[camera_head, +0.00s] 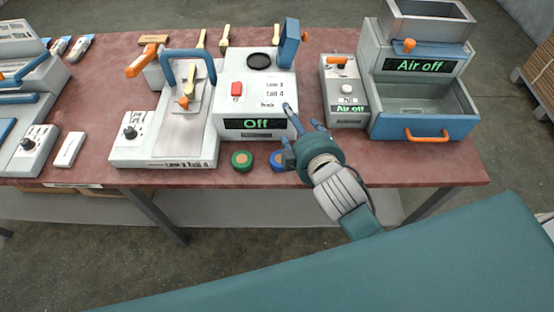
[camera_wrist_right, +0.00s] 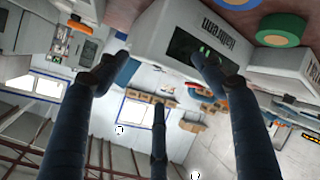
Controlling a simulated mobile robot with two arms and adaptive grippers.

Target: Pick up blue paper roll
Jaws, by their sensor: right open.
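The blue paper roll (camera_head: 277,161) lies near the front edge of the table, partly hidden by my right gripper (camera_head: 299,128). In the right wrist view the roll (camera_wrist_right: 235,4) shows as a blue disc, cut off at the top edge. A green paper roll (camera_head: 241,160) lies just left of it, and also shows in the right wrist view (camera_wrist_right: 283,29). My right gripper is open, its fingers spread and empty above and beside the blue roll; I cannot tell whether they touch it. In the right wrist view the fingertips (camera_wrist_right: 160,62) frame no object. My left gripper is not in view.
Behind the rolls stands a white machine reading "Off" (camera_head: 258,124). A press with a blue handle (camera_head: 165,150) stands to the left. A blue-grey bin unit reading "Air off" (camera_head: 425,126) and a small control box (camera_head: 346,110) stand to the right. Bare red tabletop (camera_head: 420,165) shows front right.

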